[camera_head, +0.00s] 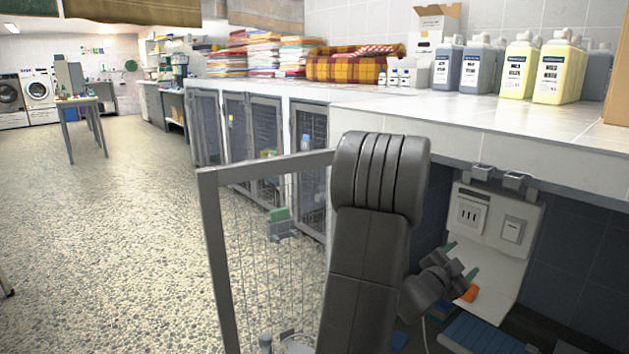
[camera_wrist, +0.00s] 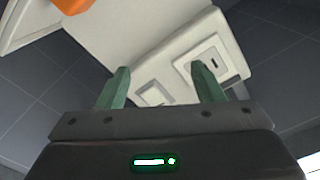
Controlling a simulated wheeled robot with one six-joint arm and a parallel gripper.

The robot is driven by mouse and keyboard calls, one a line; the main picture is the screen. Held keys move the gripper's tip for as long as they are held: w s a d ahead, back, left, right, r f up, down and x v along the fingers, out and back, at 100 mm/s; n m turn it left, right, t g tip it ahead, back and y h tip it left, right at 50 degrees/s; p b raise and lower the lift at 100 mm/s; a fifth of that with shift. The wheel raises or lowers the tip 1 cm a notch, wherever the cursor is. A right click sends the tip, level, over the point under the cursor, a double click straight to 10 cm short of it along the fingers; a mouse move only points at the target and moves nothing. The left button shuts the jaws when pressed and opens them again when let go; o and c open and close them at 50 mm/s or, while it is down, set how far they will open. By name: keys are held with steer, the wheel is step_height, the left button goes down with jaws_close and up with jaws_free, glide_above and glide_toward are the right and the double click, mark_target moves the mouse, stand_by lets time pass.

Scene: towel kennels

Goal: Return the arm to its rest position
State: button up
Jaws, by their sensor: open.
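My gripper (camera_head: 460,260) is at the end of my bent arm, low inside the open bay under the counter. Its two green fingers are apart with nothing between them; they also show in the wrist view (camera_wrist: 161,82). A white panel (camera_head: 513,270) with a slotted socket and a switch hangs under the counter edge, just beyond the fingers. In the wrist view the panel (camera_wrist: 140,45) fills the space ahead of the fingertips. I cannot tell whether they touch it. An orange object (camera_head: 469,293) shows beside the gripper, near the panel.
An open wire-mesh door (camera_head: 211,258) stands left of my arm. The white counter (camera_head: 400,103) above carries bottles (camera_head: 517,68), folded towels (camera_head: 262,53) and a plaid pet bed (camera_head: 345,66). A blue item (camera_head: 482,336) lies low in the bay.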

step_height(320, 180, up, 7)
steer(key=w+a+m+p, duration=0.2)
steer(key=w+m, duration=0.1)
steer(key=m, duration=0.7)
steer(key=shift+m, duration=0.3)
